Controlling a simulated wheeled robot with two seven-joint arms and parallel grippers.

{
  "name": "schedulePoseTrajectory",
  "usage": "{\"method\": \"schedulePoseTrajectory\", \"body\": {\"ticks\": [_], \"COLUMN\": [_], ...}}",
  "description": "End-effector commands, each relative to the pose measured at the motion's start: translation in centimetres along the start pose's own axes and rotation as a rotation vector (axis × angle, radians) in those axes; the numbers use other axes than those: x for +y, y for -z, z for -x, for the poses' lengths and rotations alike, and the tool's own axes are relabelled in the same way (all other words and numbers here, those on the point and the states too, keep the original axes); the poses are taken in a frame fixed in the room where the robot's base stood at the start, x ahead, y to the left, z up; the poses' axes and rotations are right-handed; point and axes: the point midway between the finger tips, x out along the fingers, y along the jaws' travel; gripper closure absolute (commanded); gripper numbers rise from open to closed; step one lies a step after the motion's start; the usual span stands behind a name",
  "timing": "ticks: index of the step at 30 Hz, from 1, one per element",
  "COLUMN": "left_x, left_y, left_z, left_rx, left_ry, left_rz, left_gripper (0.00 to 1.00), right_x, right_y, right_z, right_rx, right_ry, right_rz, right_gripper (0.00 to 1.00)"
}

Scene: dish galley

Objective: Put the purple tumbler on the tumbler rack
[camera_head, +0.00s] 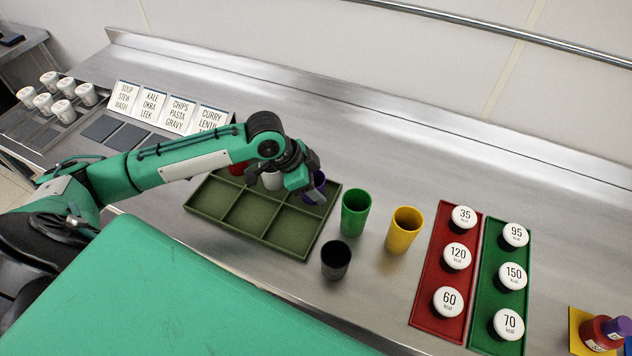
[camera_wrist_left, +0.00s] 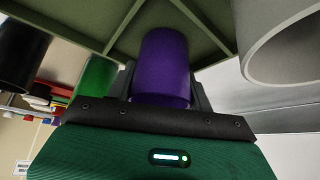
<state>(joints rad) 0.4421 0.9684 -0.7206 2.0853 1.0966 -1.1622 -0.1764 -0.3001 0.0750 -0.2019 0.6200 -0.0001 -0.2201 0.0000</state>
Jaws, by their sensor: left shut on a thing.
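The purple tumbler (camera_head: 319,184) is in my left gripper (camera_head: 306,190) at the back right compartment of the green tumbler rack (camera_head: 250,233). In the left wrist view the purple tumbler (camera_wrist_left: 163,68) stands between the fingers, with the rack's dividers (camera_wrist_left: 122,25) around it. The gripper is shut on it. Whether its base touches the rack floor cannot be told. A red tumbler (camera_head: 237,169) and a white tumbler (camera_head: 271,180) are in the other back compartments, partly hidden by my arm. The front compartments are empty. My right gripper is not in view.
Green (camera_head: 355,212), yellow (camera_head: 404,230) and black (camera_head: 336,259) tumblers stand right of the rack. Red (camera_head: 429,303) and green (camera_head: 484,320) trays hold white-lidded items. Label cards (camera_head: 168,110) stand behind my arm. The counter behind the tumblers is clear.

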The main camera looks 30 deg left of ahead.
Motion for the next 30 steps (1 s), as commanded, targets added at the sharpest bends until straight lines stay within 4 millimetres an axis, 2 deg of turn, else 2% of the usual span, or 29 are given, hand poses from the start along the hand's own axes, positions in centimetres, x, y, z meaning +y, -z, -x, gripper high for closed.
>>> {"method": "schedulePoseTrajectory", "body": {"ticks": [8, 9, 12, 20, 23, 26, 30], "left_x": [0.0, 0.0, 0.0, 0.0, -0.1, -0.1, -0.1], "left_y": [-0.1, -0.1, -0.1, 0.0, 0.0, 0.0, 0.0], "left_z": [-0.1, -0.2, -0.2, -0.1, 0.6, 2.0, 4.9], "left_rx": [0.001, 0.001, 0.001, 0.001, 0.0, 0.001, 0.0], "left_ry": [0.0, 0.0, 0.0, 0.001, 0.002, 0.004, 0.005], "left_rz": [0.0, 0.0, 0.0, -0.001, -0.002, -0.002, -0.003], "left_gripper": [0.7, 0.44, 0.26, 0.26, 0.26, 0.26, 0.26], "right_x": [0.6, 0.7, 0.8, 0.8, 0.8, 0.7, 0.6], "right_y": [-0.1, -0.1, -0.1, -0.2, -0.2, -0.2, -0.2], "right_z": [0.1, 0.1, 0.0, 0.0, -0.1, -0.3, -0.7], "right_rx": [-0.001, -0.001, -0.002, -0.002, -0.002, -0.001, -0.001], "right_ry": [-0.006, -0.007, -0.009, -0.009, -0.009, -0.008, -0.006], "right_rz": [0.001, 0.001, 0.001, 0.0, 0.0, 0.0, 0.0], "right_gripper": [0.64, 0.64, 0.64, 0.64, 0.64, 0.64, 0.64]}}
